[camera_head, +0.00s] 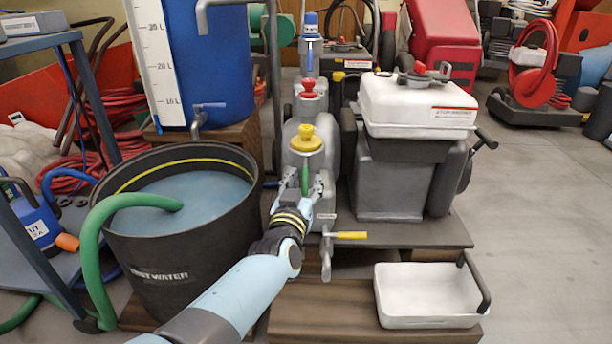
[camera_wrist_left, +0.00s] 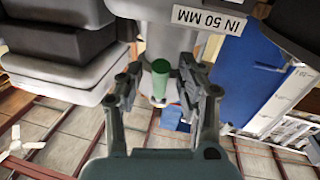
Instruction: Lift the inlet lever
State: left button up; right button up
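The inlet lever is most likely the green handle (camera_head: 305,178) on the grey pump body below the yellow cap. In the left wrist view the green handle (camera_wrist_left: 160,79) stands between the finger pads, below a label reading "IN 50 MM" (camera_wrist_left: 208,19). My left gripper (camera_head: 297,187) is open, with one finger on each side of the handle. The wrist view (camera_wrist_left: 160,88) shows a gap on both sides of it. The lever's pivot is not clearly visible. My right gripper is not in view.
A yellow-handled lever (camera_head: 350,235) sticks out at the lower right of the pump. A black water tub (camera_head: 175,265) with a green hose (camera_head: 90,250) stands left. A white tray (camera_head: 430,318) lies front right. Open floor (camera_head: 540,200) is at the right.

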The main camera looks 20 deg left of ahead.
pick_arm(q)
jog(key=shift+w+r, duration=0.1)
jog(key=shift+w, duration=0.1)
grip_shut()
dwell(0.5)
